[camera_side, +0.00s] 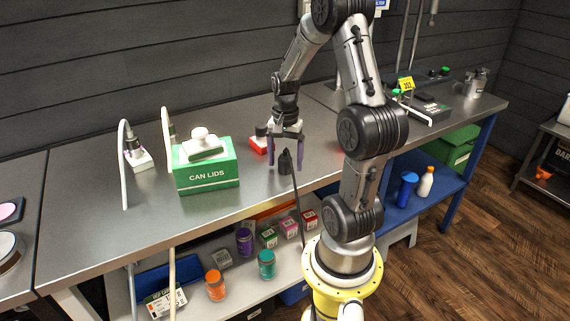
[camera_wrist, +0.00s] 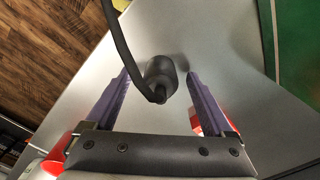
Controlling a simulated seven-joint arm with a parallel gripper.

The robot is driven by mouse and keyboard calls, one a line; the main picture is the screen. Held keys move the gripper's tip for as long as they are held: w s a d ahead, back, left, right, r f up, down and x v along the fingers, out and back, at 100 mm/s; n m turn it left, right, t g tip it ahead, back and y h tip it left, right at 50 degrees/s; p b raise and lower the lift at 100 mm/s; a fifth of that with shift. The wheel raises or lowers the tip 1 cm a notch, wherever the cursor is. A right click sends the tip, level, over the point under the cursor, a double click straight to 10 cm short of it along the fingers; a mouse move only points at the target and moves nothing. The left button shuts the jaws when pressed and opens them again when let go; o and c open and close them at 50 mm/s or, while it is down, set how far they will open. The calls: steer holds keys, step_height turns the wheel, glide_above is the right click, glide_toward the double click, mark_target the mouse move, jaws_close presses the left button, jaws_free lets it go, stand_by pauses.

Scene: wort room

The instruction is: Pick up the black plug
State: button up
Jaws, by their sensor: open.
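The black plug (camera_side: 285,163) stands on the grey metal bench near its front edge, with its black cable hanging down over the edge. My gripper (camera_side: 285,166) is above and around the plug's place in the side view, fingers pointing down. In the wrist view the plug (camera_wrist: 160,78) shows between the two purple fingers of my gripper (camera_wrist: 158,78), with a gap on each side. The gripper is open and holds nothing. Whether the fingertips are level with the plug is hard to tell.
A red item (camera_side: 258,146) stands just behind my gripper. A green CAN LIDS box (camera_side: 207,177) stands to the left with a white device on top. A white plug unit (camera_side: 138,160) with a white cable is further left. Bare bench (camera_side: 245,200) lies in front.

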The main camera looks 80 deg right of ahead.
steer(key=shift+f, duration=0.15)
jaws_close()
stand_by(0.4)
